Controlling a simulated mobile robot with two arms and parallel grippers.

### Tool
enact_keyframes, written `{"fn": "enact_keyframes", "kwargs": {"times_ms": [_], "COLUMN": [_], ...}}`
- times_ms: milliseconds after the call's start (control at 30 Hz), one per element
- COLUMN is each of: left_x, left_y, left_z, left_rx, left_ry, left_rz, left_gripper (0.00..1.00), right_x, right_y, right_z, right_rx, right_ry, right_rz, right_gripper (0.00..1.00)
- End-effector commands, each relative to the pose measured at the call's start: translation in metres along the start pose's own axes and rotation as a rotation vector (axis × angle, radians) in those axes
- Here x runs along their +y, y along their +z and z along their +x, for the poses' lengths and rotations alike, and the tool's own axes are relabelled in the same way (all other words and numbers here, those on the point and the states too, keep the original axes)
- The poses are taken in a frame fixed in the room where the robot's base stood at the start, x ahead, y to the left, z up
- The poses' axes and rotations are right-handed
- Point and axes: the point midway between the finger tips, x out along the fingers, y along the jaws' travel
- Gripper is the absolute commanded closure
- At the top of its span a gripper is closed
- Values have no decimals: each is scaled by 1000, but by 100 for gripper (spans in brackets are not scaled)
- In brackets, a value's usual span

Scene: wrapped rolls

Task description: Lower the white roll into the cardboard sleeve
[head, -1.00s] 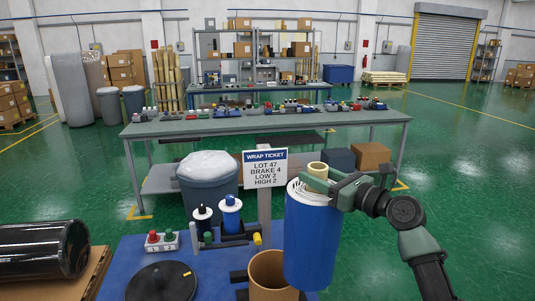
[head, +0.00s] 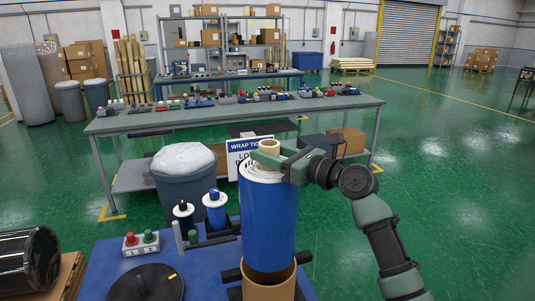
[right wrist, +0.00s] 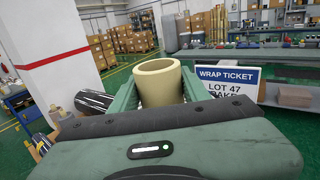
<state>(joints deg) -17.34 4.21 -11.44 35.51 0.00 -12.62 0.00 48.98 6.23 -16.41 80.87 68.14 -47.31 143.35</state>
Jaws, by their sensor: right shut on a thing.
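The roll (head: 268,220) is a tall upright cylinder, blue on the outside, with white layers at its top end and a tan core (head: 269,147) sticking up. The cardboard sleeve (head: 268,289) stands upright at the bottom of the head view. The roll is over the sleeve, its lower end at the mouth; how far inside it is I cannot tell. My right gripper (head: 268,158) is shut on the core at the roll's top. In the right wrist view the core (right wrist: 157,84) sits between the green fingers. My left gripper is not in view.
Dark brackets flank the sleeve on a blue surface (head: 110,255). To the left are a black disc (head: 145,284), a red and green button box (head: 140,241) and two small spools (head: 215,207). A black wrapped roll (head: 28,262) lies at far left. A wrap ticket sign (head: 236,162) stands behind.

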Motion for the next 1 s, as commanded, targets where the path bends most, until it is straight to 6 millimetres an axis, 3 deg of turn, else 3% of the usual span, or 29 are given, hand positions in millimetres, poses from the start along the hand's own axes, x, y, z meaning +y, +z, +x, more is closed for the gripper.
{"fn": "enact_keyframes", "kwargs": {"times_ms": [33, 467, 1000], "left_x": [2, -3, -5], "left_y": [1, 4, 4], "left_z": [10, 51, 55], "left_rx": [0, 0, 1], "left_ry": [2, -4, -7], "left_rz": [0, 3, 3], "left_gripper": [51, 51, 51], "right_x": [0, 0, 0], "right_y": [-6, -40, -88], "right_z": [0, 0, 0], "right_rx": [-6, -5, -5], "right_ry": [0, -1, -1], "right_rz": [-2, -2, 0], "right_gripper": [100, 100, 100]}}
